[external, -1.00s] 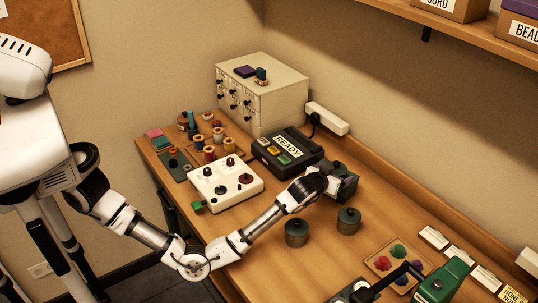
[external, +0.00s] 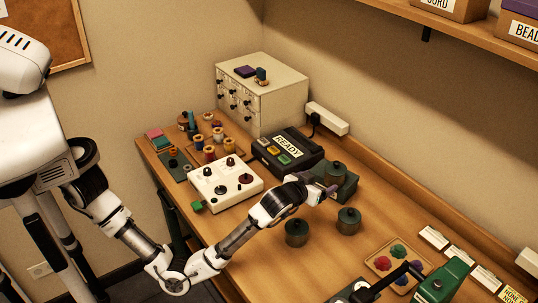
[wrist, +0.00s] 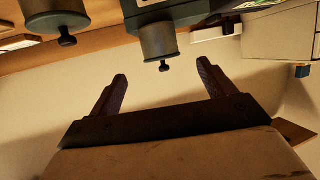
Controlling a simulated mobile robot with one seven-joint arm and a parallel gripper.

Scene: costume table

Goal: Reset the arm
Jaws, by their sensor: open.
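My gripper (external: 322,193) is open and empty, near the front left of a dark green box (external: 346,188) in the external view. A dark knobbed canister (external: 335,172) stands on that box. In the wrist view, the two dark fingers of my gripper (wrist: 163,86) are spread wide with nothing between them. A knobbed canister (wrist: 157,40) shows beyond the fingertips there, apart from them. My arm reaches over the table's front edge, with its elbow low beside the table.
Two more canisters (external: 297,233) (external: 349,221) stand on the table near my gripper. A black READY device (external: 287,150), a white control box (external: 226,184) and several thread spools (external: 208,153) lie left. A green tool (external: 443,282) and a bead tray (external: 380,263) are right.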

